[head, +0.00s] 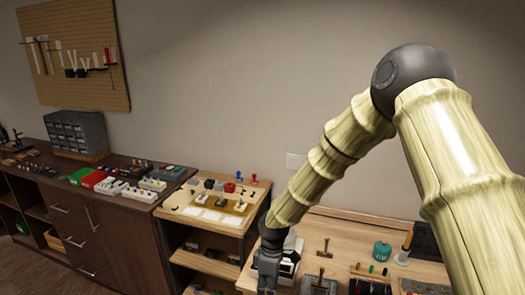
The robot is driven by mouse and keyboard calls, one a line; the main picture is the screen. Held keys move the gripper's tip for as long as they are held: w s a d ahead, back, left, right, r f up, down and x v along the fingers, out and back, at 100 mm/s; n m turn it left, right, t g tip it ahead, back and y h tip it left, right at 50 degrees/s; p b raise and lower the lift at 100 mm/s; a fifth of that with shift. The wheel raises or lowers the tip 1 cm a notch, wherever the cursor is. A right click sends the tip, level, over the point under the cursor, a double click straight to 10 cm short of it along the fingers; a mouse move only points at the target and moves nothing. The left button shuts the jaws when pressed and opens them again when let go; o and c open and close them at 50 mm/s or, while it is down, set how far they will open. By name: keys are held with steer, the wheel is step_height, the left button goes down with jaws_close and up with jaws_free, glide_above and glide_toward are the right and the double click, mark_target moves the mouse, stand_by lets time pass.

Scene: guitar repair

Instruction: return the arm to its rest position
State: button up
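My arm reaches in from the right side of the head view and bends at a dark round joint high up. From there it slopes down to the left. My gripper (267,280) is dark and points down at the left front part of the light wooden workbench (350,232). It overlaps a white and black object (290,262) in the picture; I cannot tell whether they touch. The fingertips are small and near the lower picture edge, so their opening and anything between them cannot be made out.
A lower wooden shelf unit (205,240) with small parts stands left of the workbench. A dark cabinet (118,245) carries a grey drawer box (76,133) and pedals. A green jar (382,250) and several tools stand on the workbench. A pegboard (75,50) hangs on the wall.

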steer(key=s+d+f+m+y, duration=0.1)
steer(key=s+d+f+m, duration=0.3)
steer(key=s+f, duration=0.45)
steer(key=s+d+f+m+y, duration=0.1)
steer(key=s+d+f+m, duration=0.3)
steer(key=s+f, duration=0.5)
steer(key=s+d+f+m+h, duration=0.1)
steer(key=s+d+m, duration=0.2)
steer(key=s+d, duration=0.3)
steer(key=s+d+f+m+t+h, duration=0.1)
steer(key=s+d+m, duration=0.3)
steer(key=s, duration=0.9)
steer(key=d+f, duration=0.1)
steer(key=d, duration=0.2)
steer(key=shift+s+f+m+h, duration=0.25)
steer(key=shift+s+m+h, duration=0.05)
steer(key=shift+s+h, duration=0.1)
steer(key=shift+d, duration=0.1)
